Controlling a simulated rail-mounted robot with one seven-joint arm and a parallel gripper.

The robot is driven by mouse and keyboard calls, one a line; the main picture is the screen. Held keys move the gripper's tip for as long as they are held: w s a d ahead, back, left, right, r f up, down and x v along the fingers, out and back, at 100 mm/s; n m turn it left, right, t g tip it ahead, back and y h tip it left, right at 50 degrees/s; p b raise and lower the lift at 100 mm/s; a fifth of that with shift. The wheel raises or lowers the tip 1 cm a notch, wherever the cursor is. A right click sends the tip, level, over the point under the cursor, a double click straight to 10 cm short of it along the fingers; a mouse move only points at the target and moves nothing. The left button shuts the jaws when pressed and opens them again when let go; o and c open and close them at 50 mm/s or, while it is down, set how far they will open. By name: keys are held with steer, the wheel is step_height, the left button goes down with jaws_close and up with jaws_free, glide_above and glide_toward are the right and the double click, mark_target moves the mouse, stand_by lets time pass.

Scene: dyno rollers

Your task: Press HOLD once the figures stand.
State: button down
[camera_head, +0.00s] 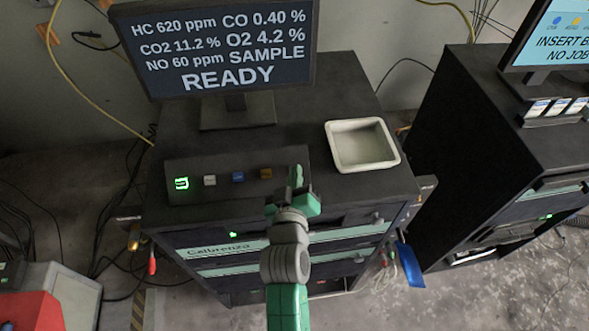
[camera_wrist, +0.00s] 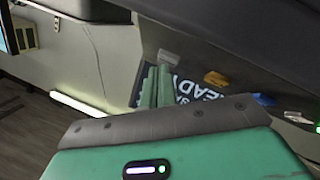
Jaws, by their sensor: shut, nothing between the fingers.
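The monitor (camera_head: 222,45) reads HC 620 ppm, CO 0.40 %, CO2 11.2 %, O2 4.2 %, NO 60 ppm, SAMPLE and READY. No button label is legible. My gripper (camera_head: 297,176) is shut and empty at the panel's right end, right of the orange button. In the wrist view my fingers (camera_wrist: 154,87) are close to a pale button (camera_wrist: 168,57); contact cannot be told. The orange button also shows there (camera_wrist: 216,79).
A white tray (camera_head: 343,126) sits empty on the cabinet top, right of the panel. A second dark cabinet (camera_head: 460,120) with another screen (camera_head: 553,35) stands at the right. A red box (camera_head: 30,311) is at the lower left. Cables hang around the cabinet.

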steer(key=shift+w+f, duration=0.15)
steer(key=shift+f, duration=0.1)
steer(key=shift+r, duration=0.1)
stand_by(0.4)
steer(key=shift+s+r+p, duration=0.5)
steer(key=shift+r+p, duration=0.1)
steer(key=shift+p, duration=0.05)
steer(key=s+r+p, duration=0.1)
steer(key=r+p, duration=0.1)
steer(key=p, duration=0.1)
steer(key=shift+s+d+r, duration=0.2)
steer(key=shift+s+r, duration=0.15)
steer(key=shift+s, duration=0.05)
steer(key=shift+s+d+r+p, duration=0.1)
steer(key=shift+s+r+p, duration=0.5)
steer(key=shift+p, duration=0.55)
